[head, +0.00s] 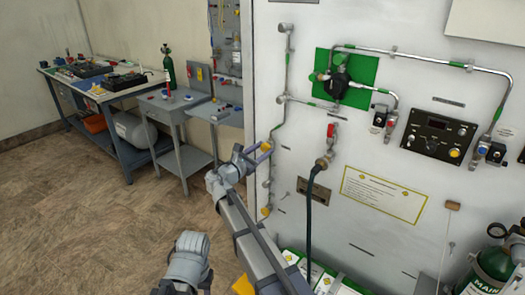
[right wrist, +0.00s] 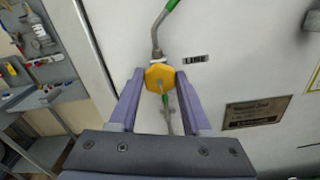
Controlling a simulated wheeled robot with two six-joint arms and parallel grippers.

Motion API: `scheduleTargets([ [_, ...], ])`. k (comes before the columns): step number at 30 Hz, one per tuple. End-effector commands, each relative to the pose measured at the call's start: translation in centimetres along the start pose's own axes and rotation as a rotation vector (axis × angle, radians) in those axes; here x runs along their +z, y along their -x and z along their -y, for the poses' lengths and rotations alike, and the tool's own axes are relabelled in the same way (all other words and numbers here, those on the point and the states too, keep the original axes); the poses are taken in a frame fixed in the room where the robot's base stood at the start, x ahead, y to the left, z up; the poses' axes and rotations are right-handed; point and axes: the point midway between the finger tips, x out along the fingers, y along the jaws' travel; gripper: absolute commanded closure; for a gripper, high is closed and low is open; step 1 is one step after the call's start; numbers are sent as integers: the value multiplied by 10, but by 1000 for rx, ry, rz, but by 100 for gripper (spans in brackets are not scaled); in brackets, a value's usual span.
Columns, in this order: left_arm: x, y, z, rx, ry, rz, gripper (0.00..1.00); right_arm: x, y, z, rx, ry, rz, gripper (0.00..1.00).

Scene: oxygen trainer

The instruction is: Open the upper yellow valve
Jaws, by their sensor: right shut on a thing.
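The upper yellow valve (head: 266,147) sits on the thin pipe at the left edge of the white panel. My right gripper (head: 263,151) reaches up to it from below left. In the right wrist view, its six-sided yellow knob (right wrist: 160,76) lies between the tips of my two purple-grey fingers, which are shut on it. The pipe with a green band runs up from the knob. A lower yellow valve (head: 265,211) shows further down the same panel edge, beside my right arm.
A green plate with a black regulator (head: 340,84), a red-handled valve (head: 331,131) with a dark hose, and a black control box (head: 438,135) are on the panel. A grey cart (head: 182,104) and blue workbench stand left. Open floor lies between.

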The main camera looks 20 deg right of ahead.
Motion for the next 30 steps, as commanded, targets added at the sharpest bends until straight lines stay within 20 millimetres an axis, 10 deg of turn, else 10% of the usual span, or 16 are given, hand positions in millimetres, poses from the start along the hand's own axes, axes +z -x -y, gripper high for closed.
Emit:
scheduleTargets([
  [11, 0, 0, 0, 0, 0, 0, 50, -1, 1, 1, -2, 3, -4, 100],
  [12, 0, 0, 0, 0, 0, 0, 50, -1, 1, 1, -2, 3, -4, 47],
  [19, 0, 0, 0, 0, 0, 0, 50, -1, 0, 1, -1, 3, -2, 22],
  [30, 0, 0, 0, 0, 0, 0, 50, 0, 13, 0, 1, 3, -2, 22],
])
